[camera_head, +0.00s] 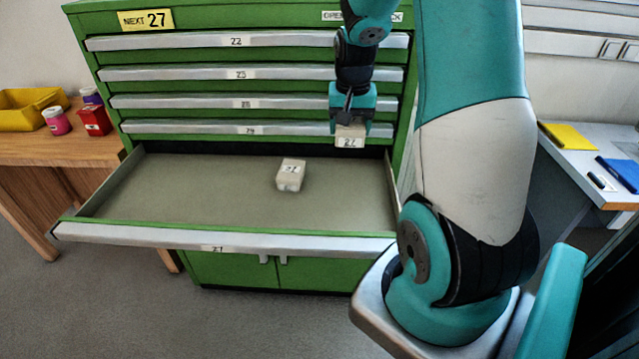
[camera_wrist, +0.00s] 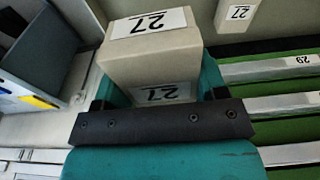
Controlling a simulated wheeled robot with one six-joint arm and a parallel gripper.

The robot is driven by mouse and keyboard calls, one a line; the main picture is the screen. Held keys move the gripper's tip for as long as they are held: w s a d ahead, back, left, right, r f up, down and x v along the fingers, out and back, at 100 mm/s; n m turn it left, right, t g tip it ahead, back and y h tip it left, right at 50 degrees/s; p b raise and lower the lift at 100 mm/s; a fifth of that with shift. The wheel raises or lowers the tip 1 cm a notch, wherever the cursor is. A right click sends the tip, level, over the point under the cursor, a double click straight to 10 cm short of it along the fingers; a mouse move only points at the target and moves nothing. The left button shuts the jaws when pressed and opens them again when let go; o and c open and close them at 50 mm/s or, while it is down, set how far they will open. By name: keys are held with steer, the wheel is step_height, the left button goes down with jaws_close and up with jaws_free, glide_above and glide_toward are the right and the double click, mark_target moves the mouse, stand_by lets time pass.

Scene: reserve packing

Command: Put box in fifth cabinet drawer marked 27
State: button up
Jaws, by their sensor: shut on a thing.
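My gripper (camera_head: 351,128) is shut on a small beige box (camera_head: 350,139) labelled 27. In the wrist view the held box (camera_wrist: 150,58) sits between the jaws, with 27 on two faces. It hangs near the drawer fronts, above the right rear part of the open drawer (camera_head: 200,190). That drawer is the fifth and lowest, marked 27 on its front. Another beige box (camera_head: 290,174) marked 27 lies inside it, right of the middle; it also shows in the wrist view (camera_wrist: 237,14). The green cabinet (camera_head: 230,272) carries a yellow sign (camera_head: 146,20) reading NEXT 27.
Several shut drawers with grey handles (camera_head: 230,129) are above the open one. A wooden table (camera_head: 60,150) at left holds a yellow bin (camera_head: 25,112) and small containers. A white desk (camera_head: 590,165) is at right. Most of the drawer floor is clear.

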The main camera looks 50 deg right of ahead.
mark_target(345, 197)
step_height(345, 197, down, 19)
steer(key=p, duration=0.3)
steer(key=shift+r, duration=0.1)
steer(key=o, duration=1)
steer(key=shift+c, duration=0.2)
